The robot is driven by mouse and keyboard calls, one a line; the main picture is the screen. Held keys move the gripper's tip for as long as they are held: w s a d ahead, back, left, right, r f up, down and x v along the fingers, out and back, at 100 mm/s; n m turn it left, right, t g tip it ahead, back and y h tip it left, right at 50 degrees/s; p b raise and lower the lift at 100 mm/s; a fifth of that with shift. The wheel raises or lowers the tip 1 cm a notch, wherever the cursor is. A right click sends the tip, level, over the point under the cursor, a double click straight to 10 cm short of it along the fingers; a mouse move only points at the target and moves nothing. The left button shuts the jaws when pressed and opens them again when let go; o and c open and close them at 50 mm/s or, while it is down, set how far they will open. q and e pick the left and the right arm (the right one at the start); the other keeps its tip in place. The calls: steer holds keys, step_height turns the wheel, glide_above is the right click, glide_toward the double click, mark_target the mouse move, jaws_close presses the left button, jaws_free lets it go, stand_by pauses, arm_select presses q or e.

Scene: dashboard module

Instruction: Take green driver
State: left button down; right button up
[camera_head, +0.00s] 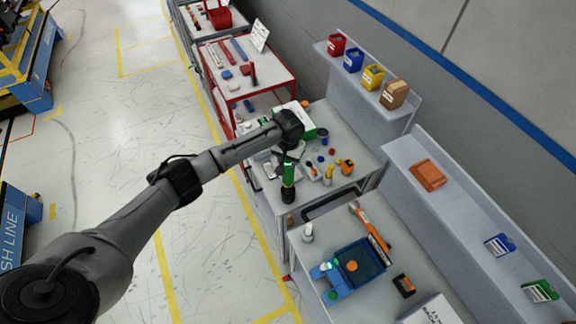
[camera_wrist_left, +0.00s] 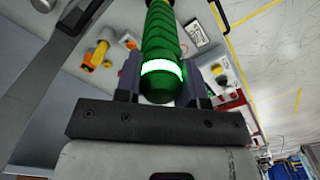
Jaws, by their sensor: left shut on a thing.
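The green driver (camera_wrist_left: 161,42) has a ribbed green handle with a bright white-green band. In the left wrist view it lies between the two fingers of my left gripper (camera_wrist_left: 162,85), which is shut on it. In the head view the driver (camera_head: 288,178) hangs roughly upright below my left wrist, by the near edge of the grey workbench. My left gripper (camera_head: 288,160) is small and partly hidden there by my wrist. My right gripper is not in view.
Several small items, including a yellow-and-orange tool (camera_head: 328,172), lie on the workbench. A blue tray (camera_head: 358,262) and an orange tool (camera_head: 366,222) lie on the nearer bench. Coloured bins (camera_head: 372,76) stand on the shelf behind. A red cart (camera_head: 245,88) stands beyond.

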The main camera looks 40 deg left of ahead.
arm_select(q)
step_height(320, 180, up, 9)
steer(key=shift+w+f+b, duration=0.1)
steer(key=shift+f+b, duration=0.1)
steer(key=shift+b, duration=0.35)
steer(key=shift+r+p, duration=0.7)
steer(key=shift+p, duration=0.5)
steer(key=shift+r, duration=0.1)
